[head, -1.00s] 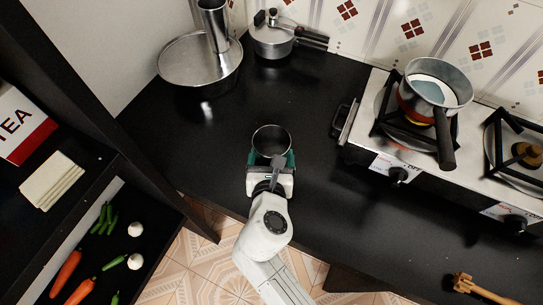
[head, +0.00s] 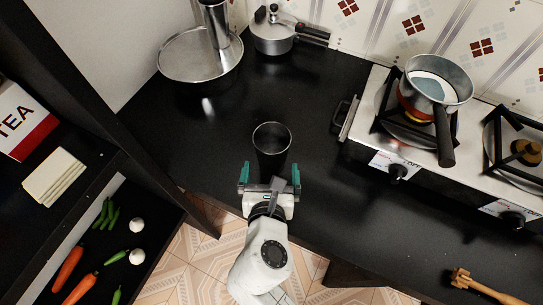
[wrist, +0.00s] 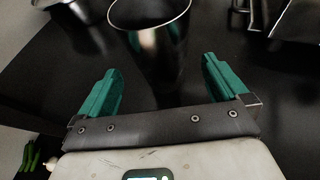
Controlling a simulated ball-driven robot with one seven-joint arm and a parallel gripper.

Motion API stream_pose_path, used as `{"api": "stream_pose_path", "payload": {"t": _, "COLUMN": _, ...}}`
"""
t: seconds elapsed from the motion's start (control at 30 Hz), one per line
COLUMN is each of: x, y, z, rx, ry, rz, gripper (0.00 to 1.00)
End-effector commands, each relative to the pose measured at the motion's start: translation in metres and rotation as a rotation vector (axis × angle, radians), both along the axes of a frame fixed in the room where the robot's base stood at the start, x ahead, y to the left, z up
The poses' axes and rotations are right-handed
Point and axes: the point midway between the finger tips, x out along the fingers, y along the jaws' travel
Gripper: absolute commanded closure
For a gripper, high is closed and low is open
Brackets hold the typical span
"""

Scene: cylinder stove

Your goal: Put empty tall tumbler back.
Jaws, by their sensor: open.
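The tall tumbler (head: 271,146) is a dark metal cup standing upright on the black counter. Its open rim faces up and its inside looks empty. In the wrist view the tumbler (wrist: 152,42) stands just beyond the fingertips. My gripper (head: 269,172) is open, with its green fingers spread wide on the near side of the tumbler.
A round metal tray (head: 182,66) with a metal cylinder (head: 214,24) on it stands at the back left. A lidded pot (head: 273,38) is beside it. A stove (head: 372,120) with a saucepan (head: 442,88) is at right. Shelves with a tea box (head: 22,122) are at left.

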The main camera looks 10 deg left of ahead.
Motion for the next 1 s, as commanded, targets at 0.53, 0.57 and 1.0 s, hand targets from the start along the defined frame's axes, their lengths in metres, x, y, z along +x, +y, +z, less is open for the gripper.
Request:
{"api": "stream_pose_path", "payload": {"t": 0.53, "x": -0.051, "y": -0.002, "z": 0.020, "rx": 0.000, "ry": 0.000, "rz": 0.000, "gripper": 0.00}}
{"api": "stream_pose_path", "payload": {"t": 0.57, "x": -0.051, "y": -0.002, "z": 0.020, "rx": 0.000, "ry": 0.000, "rz": 0.000, "gripper": 0.00}}
{"api": "stream_pose_path", "payload": {"t": 1.0, "x": -0.050, "y": -0.002, "z": 0.020, "rx": 0.000, "ry": 0.000, "rz": -0.001, "gripper": 0.00}}
